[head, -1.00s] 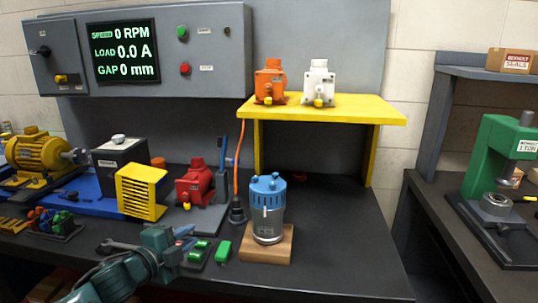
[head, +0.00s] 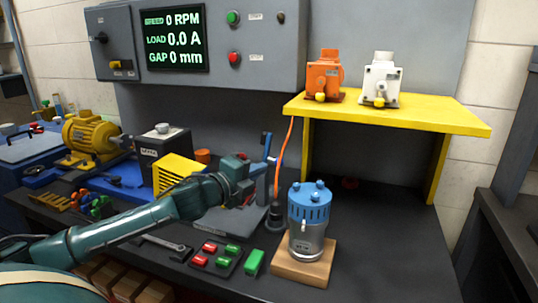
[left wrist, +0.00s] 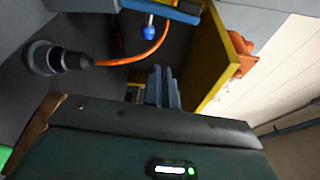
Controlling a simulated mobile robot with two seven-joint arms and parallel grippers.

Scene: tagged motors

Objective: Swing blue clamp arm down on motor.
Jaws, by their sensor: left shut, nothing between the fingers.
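The blue clamp arm (head: 267,143) stands upright on its dark post beside the red motor. In the left wrist view a blue bar (left wrist: 172,10) with a round blue knob (left wrist: 149,33) crosses the top edge. The red motor (head: 243,156) is mostly hidden behind my left gripper and wrist. My left gripper (head: 264,168) is shut and empty, close to the clamp post; I cannot tell whether it touches. Its fingers (left wrist: 164,88) show together in the left wrist view, apart from the blue bar. My right gripper is not in view.
An orange cable (head: 284,155) rises from a dark plug (head: 275,217) by the gripper. A blue-topped canister (head: 309,215) stands on a wooden block in front. The yellow shelf (head: 385,113) bears an orange and a white motor. A yellow guard (head: 175,172) is at left.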

